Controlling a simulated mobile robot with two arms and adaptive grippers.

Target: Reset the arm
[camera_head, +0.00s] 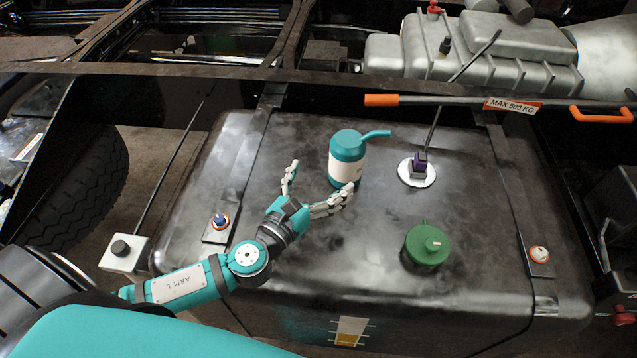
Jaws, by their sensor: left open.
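My left arm comes in from the lower left in teal and grey. My left gripper (319,186) is open over the top of the dark metal tank (300,255). Its fingers are spread, one to the left and one to the right. A teal and white bottle (347,158) with a teal spout stands upright on the tank just beyond the gripper. The right finger's tip overlaps the bottle's lower right in the picture; I cannot tell whether they touch. Nothing shows held between the fingers. My right gripper is not in view.
A green cap (427,245) sits on the tank right of the gripper. A purple fitting (419,163) with a thin rod stands on a white disc. An orange-handled bar (450,101) runs along the back. A tyre (85,190) is at left.

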